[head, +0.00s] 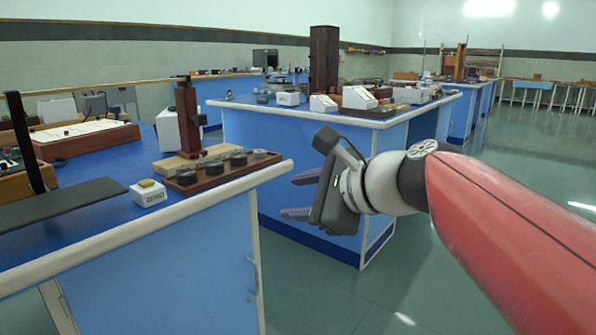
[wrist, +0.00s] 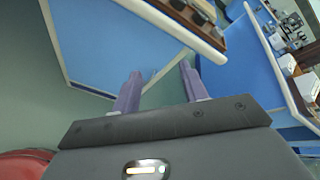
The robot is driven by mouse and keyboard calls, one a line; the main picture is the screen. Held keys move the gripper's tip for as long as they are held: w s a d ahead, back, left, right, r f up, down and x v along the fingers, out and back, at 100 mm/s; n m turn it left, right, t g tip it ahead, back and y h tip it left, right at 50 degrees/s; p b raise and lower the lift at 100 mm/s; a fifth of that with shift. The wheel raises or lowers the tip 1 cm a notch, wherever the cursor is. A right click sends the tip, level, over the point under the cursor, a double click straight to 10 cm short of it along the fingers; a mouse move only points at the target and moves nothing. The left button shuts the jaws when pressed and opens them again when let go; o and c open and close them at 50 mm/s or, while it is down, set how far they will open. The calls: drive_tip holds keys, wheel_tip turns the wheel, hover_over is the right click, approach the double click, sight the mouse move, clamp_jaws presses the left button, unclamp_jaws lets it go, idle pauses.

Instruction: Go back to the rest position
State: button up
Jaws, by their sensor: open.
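My gripper (head: 292,195) is held out in front of the benches in the head view, beyond the corner of the near bench and clear of its top. Its two purple fingers are apart with nothing between them. In the wrist view the open fingers of my gripper (wrist: 158,88) point toward the blue side of a bench and the floor. They appear to touch nothing.
The near blue bench (head: 165,275) fills the left. On it are a white ZERO box (head: 148,193), a wooden tray (head: 222,172) of dark round pieces and a stand (head: 188,115). A second bench (head: 290,150) stands behind my gripper. Open floor (head: 500,180) lies right.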

drive_tip(key=s+d+f+n+g+h+p, duration=0.3)
drive_tip(key=s+d+f+n+h+p, duration=0.3)
drive_tip(key=s+d+f+n+h, duration=0.4)
drive_tip(key=s+d+f+n, duration=0.5)
drive_tip(key=s+n, duration=0.1)
drive_tip(key=n, duration=0.1)
drive_tip(key=shift+s+f, duration=0.15)
drive_tip(key=shift+f, duration=0.2)
drive_tip(key=shift+a, duration=0.1)
